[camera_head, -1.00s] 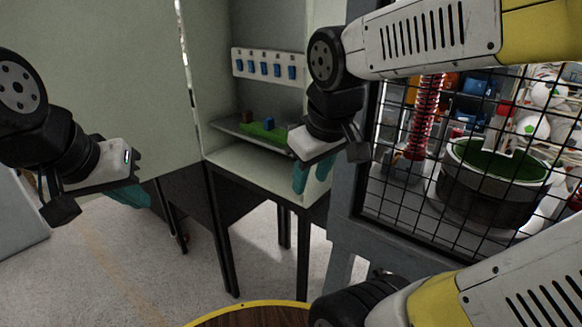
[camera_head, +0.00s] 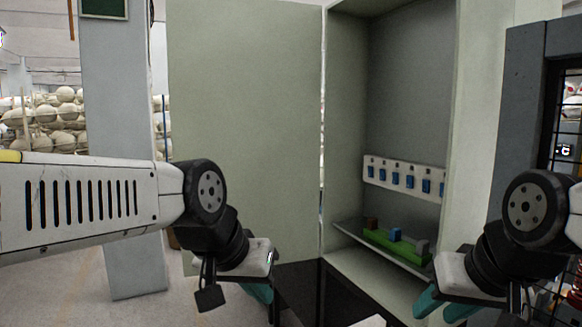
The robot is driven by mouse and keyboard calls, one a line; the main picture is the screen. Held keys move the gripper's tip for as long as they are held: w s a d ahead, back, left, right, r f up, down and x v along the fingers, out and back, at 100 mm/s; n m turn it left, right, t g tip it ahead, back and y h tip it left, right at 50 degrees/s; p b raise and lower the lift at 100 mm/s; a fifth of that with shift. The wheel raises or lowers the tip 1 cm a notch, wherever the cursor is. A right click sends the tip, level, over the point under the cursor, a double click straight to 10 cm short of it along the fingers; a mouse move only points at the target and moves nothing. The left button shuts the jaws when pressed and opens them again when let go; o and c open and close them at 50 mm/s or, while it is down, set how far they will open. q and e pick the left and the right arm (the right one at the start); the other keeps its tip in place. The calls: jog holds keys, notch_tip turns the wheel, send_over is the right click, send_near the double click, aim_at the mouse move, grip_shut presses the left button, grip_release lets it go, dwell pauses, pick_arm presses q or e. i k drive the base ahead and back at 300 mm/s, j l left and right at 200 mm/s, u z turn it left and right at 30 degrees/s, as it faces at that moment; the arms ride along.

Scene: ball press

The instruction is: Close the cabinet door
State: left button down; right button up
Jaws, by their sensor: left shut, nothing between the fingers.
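The cabinet (camera_head: 345,100) stands right of centre, and its inside is in full view. Its pale green door (camera_head: 245,120) stands wide open to the left, with the hinge edge beside the cabinet's left wall. My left gripper (camera_head: 260,292) is in front of the door's lower part, teal fingers pointing down, shut and empty. I cannot tell whether it touches the door. My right gripper (camera_head: 442,308) is in front of the cabinet's lower right, its teal fingers apart and empty. My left wrist hides part of the door's lower left.
Inside the cabinet, a shelf (camera_head: 350,232) holds a green piece (camera_head: 385,241) with small blocks, below a white panel with blue switches (camera_head: 404,178). A grey post (camera_head: 122,120) stands left of the door. A caged machine frame (camera_head: 530,100) is at the right.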

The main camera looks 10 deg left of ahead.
aim_at(245, 76)
jog(key=u, duration=1.6)
jog(key=i+j+u, duration=0.35)
jog(key=i, duration=0.15)
jog(key=i+u, duration=0.3)
jog(key=i, duration=0.2)
jog(key=i+z, duration=0.25)
jog(key=i, duration=0.25)
jog(key=i+z, duration=0.25)
jog(key=i, duration=0.3)
jog(key=i+j+z, duration=0.25)
jog(key=i, duration=0.25)
jog(key=i+j+z, duration=0.25)
jog(key=i, duration=0.2)
jog(key=i+l+z, duration=0.1)
jog(key=i+z, duration=0.15)
jog(key=z, duration=0.15)
jog(key=i+z, duration=0.3)
jog(key=z, duration=0.15)
jog(key=i+j+z, duration=0.1)
jog(key=i+z, duration=0.15)
jog(key=z, duration=0.15)
jog(key=i+j+z, duration=0.2)
jog(key=z, duration=0.25)
jog(key=i+z, duration=0.1)
jog(key=z, duration=2)
jog(key=k+z, duration=0.15)
jog(key=k+j+u, duration=0.3)
jog(key=k+l, duration=0.05)
jog(key=k, duration=0.05)
